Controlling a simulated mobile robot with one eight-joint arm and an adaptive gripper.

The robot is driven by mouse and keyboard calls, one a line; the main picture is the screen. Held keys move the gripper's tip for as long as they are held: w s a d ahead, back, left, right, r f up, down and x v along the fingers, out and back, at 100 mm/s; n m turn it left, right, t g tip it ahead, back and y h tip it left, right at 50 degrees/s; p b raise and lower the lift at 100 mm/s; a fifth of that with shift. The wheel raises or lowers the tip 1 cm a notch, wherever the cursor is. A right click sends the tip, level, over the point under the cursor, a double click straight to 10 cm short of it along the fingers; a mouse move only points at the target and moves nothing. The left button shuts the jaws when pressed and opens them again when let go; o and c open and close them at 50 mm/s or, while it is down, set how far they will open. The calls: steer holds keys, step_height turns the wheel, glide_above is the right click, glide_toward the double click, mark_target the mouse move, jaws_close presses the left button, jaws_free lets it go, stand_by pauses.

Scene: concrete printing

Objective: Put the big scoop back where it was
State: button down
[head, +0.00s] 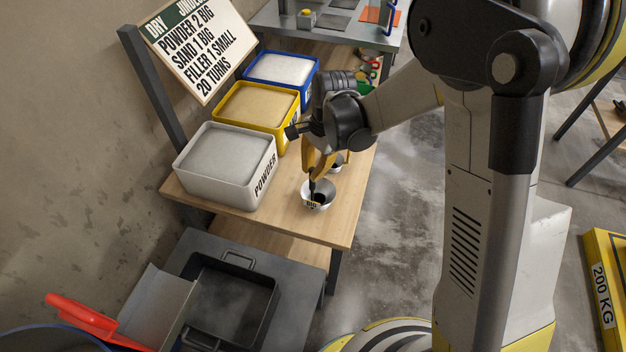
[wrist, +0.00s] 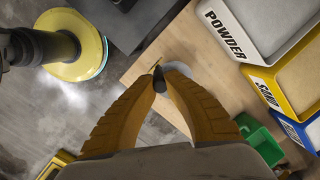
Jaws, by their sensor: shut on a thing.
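The big scoop (head: 316,202) is a pale round cup marked BIG with a dark handle, near the front right of the wooden table (head: 290,228). My gripper (head: 314,178) points down over it, its yellow fingers shut on the scoop's handle. I cannot tell whether the cup touches the tabletop. In the wrist view, my gripper's fingertips (wrist: 160,80) meet on the dark handle end, and part of the pale scoop (wrist: 180,68) shows behind them. A second, smaller cup (head: 337,168) stands just behind, partly hidden by my gripper.
A white POWDER bin (head: 224,190), a yellow sand bin (head: 282,141) and a blue bin (head: 313,85) line the table's left side. A green container (wrist: 260,140) shows in the wrist view. A dark tray (head: 225,325) stands on a lower grey table in front.

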mark_target(311, 186)
step_height(311, 186, down, 4)
steer(key=shift+r+b, duration=0.2)
steer(key=shift+b, duration=0.5)
steer(key=shift+r, duration=0.1)
steer(key=c, duration=1.9)
jaws_free()
steer(key=shift+f, duration=0.2)
steer(key=o, duration=0.3)
steer(key=shift+r, duration=0.1)
